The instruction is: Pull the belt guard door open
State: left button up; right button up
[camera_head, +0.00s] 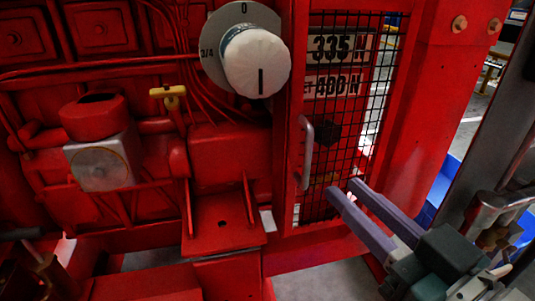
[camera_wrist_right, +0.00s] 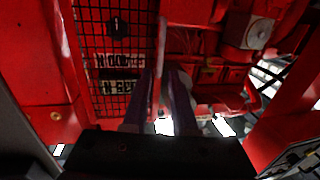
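The belt guard door is a black wire mesh panel (camera_head: 348,100) in a red frame, and it looks shut. Its grey bar handle (camera_head: 306,152) stands upright on the left side of the door. The mesh also shows in the right wrist view (camera_wrist_right: 112,65). My right gripper (camera_head: 341,187) has two purple-grey fingers with a gap between them and nothing held. Its tips are in front of the lower mesh, below and to the right of the handle, apart from it. In the right wrist view the fingers (camera_wrist_right: 163,72) point toward the door's handle side. My left gripper is not in view.
A large white dial (camera_head: 256,62) juts out at the upper left of the door. A yellow-handled valve (camera_head: 168,91) and a grey box (camera_head: 103,162) are on the red engine at left. A red post (camera_head: 411,110) stands right of the door. Blue crates (camera_head: 438,190) lie behind.

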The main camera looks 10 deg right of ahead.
aim_at(310, 159)
jog(key=b+x, duration=0.2)
jog(key=x, duration=0.8)
jog(key=shift+f+b, duration=0.1)
jog(key=shift+b, duration=0.25)
grip_shut()
dwell(0.9)
